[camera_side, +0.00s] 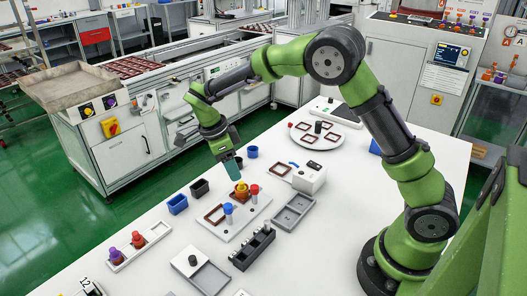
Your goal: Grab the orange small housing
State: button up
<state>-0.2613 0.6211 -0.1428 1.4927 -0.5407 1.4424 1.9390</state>
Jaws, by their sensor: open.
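A small orange-yellow housing (241,191) stands on a white fixture plate (238,222) near the middle of the white table. My gripper (232,170) points down just above and slightly left of the housing. It is open, and the housing is below its fingertips. The fingers look blue-green and small here, and I cannot make out the exact gap between them and the housing.
A red-topped peg (254,190) and a blue-topped peg (228,209) stand close to the housing. Blue bin (178,204) and black bin (200,188) are to the left. A grey tray (293,212) and a black block (252,249) lie to the right and front.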

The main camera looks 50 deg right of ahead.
aim_at(240, 185)
jog(key=x, duration=0.7)
jog(key=shift+s+f, duration=0.2)
jog(key=shift+f, duration=0.1)
jog(key=c, duration=0.8)
jog(key=shift+r, duration=0.1)
